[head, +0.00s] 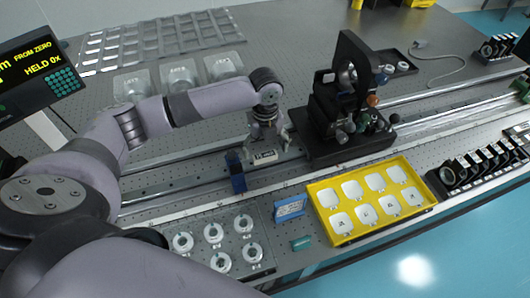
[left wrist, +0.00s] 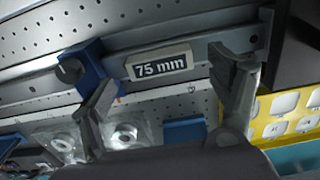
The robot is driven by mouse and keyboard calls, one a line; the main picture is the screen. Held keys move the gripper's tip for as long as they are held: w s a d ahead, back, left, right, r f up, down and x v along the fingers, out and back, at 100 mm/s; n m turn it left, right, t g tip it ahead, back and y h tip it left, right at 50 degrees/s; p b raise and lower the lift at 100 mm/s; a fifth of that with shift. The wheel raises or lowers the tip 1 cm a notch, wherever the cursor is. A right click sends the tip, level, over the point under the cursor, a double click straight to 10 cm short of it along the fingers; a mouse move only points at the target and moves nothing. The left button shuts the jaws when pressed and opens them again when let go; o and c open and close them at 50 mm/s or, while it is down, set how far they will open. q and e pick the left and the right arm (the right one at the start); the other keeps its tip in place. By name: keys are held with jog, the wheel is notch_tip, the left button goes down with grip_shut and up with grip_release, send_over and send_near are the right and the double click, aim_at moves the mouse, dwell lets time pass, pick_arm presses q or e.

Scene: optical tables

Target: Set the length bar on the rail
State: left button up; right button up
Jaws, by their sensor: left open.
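The length bar (head: 265,157) is a grey block with a white "75 mm" label. In the left wrist view the length bar (left wrist: 158,66) lies along the rail (left wrist: 195,42), just right of a blue block (left wrist: 82,68). The blue block (head: 236,175) also shows in the head view at the bar's left end. My left gripper (head: 268,143) is over the bar, pointing down. In the left wrist view the left gripper (left wrist: 168,82) has its fingers wide apart, one on each side of the label. I cannot tell whether a finger touches the bar. My right gripper is not in view.
A black carriage (head: 345,145) with optics and knobs stands on the rail right of the bar. In front are a yellow tray (head: 327,195) of white pieces, a blue-framed card (head: 290,208), and a clear tray with ring parts (head: 213,233). A display (head: 38,68) reads "HELD 0x".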

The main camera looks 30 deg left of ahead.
aim_at(265, 155)
pick_arm(q)
notch_tip(265, 155, up, 10)
jog(key=b, duration=0.1)
jog(key=shift+f, duration=0.15)
dwell(0.5)
